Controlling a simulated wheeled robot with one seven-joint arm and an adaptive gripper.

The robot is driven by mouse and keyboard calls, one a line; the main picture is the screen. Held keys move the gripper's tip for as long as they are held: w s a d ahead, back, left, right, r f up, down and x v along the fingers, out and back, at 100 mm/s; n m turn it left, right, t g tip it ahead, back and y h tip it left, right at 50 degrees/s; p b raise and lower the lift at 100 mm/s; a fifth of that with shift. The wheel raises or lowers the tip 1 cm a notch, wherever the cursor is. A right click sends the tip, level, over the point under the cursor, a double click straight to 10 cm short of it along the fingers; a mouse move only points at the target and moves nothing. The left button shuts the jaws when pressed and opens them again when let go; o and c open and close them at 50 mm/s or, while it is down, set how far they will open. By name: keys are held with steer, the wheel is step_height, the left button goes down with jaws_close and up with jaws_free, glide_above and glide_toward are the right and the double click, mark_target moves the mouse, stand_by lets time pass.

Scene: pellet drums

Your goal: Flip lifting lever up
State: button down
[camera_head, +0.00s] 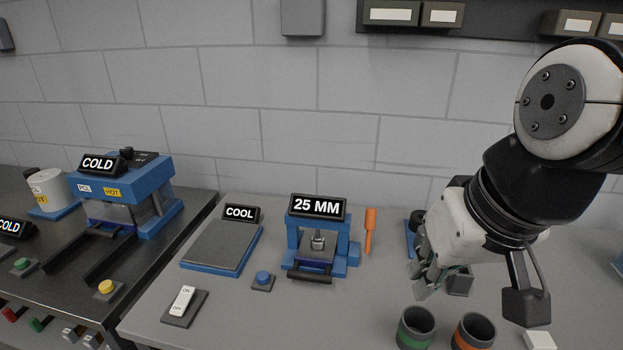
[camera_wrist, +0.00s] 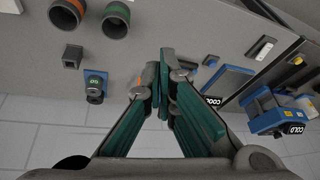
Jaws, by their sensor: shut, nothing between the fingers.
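An orange-handled lever (camera_head: 370,225) stands roughly upright at the right side of the blue press (camera_head: 294,240) marked 25 MM. How the lever joins the press is not clear. My gripper (camera_head: 424,285) is to the right of the lever and nearer the camera, above the grey table and apart from the lever. In the wrist view, my gripper's green-padded fingers (camera_wrist: 163,68) are shut with nothing between them. A small orange patch (camera_wrist: 151,74) shows behind the fingers there, mostly hidden, and may be the lever.
A green-banded cup (camera_head: 415,328) and an orange-banded cup (camera_head: 473,332) stand below my gripper. A small blue device (camera_wrist: 95,88) is partly hidden behind it in the head view. The COOL plate (camera_head: 222,248), blue button (camera_head: 262,280) and ON/OFF switch (camera_head: 183,300) lie left.

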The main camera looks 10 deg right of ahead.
steer(key=w+d+f+m+y+b, duration=0.1)
steer(key=w+f+m+y+b, duration=0.3)
steer(key=w, duration=0.5)
steer(key=w+f+m+y+b, duration=0.2)
steer(key=w+f+y, duration=0.2)
steer(key=w+f, duration=0.4)
steer(key=m+t+b, duration=0.3)
steer(key=m+t, duration=0.5)
glide_toward(369, 231)
steer(key=w+d+r, duration=0.2)
steer(key=w+d, duration=0.1)
steer(key=d, duration=0.2)
steer(key=shift+d+y, duration=0.25)
steer(key=shift+y, duration=0.15)
steer(key=shift+f, duration=0.1)
steer(key=x, duration=1)
steer(key=shift+d+n+b, duration=0.1)
steer(key=shift+n+b, duration=0.2)
